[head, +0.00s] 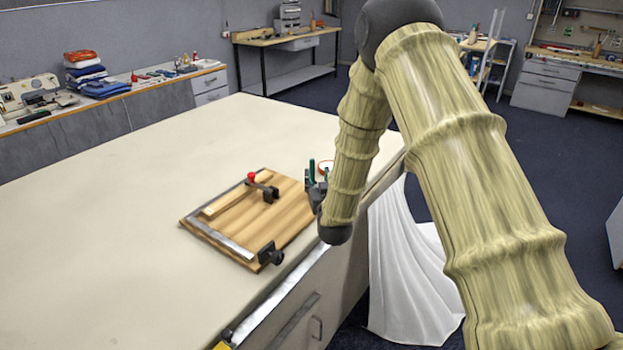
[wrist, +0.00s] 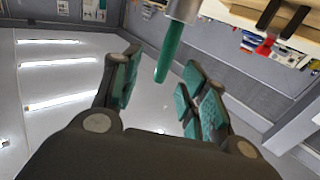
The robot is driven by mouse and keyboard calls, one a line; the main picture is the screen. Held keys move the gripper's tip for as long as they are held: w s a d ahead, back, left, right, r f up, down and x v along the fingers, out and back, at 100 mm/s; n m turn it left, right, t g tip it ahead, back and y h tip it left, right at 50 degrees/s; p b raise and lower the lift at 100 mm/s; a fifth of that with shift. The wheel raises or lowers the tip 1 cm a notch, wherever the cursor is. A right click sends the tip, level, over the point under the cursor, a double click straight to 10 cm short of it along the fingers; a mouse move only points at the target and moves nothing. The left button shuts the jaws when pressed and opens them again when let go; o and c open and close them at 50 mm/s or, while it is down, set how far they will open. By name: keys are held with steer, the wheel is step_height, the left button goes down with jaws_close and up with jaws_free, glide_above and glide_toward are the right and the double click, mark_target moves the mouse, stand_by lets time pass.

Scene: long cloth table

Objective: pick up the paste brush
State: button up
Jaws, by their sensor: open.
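The paste brush (wrist: 171,47) shows in the wrist view as a green handle running down from a pale grey metal part at the top edge. Its bristles are out of the picture. My gripper (wrist: 160,75) is open, with teal pads on both sides of the handle's lower end. A gap shows on each side, and neither pad looks closed on it. In the head view my gripper (head: 318,184) is at the table's right edge, partly hidden by my arm. Small green parts show there, and I cannot tell handle from pads.
A wooden board (head: 286,212) with a metal rail, a wood strip and a red-knobbed clamp (head: 262,187) lies left of my gripper. The cloth table (head: 110,220) is clear farther left. White cloth (head: 405,270) hangs at right.

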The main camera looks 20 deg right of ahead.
mark_target(313, 171)
steer(key=shift+w+r+p, duration=0.1)
steer(key=shift+w+p, duration=0.4)
steer(key=shift+w, duration=0.6)
steer(key=shift+w+f+p, duration=0.15)
steer(key=shift+w+p, duration=0.35)
steer(key=shift+w, duration=0.6)
steer(key=shift+w+f+p, duration=0.1)
steer(key=shift+w+p, duration=0.35)
steer(key=shift+w, duration=0.6)
jaws_close()
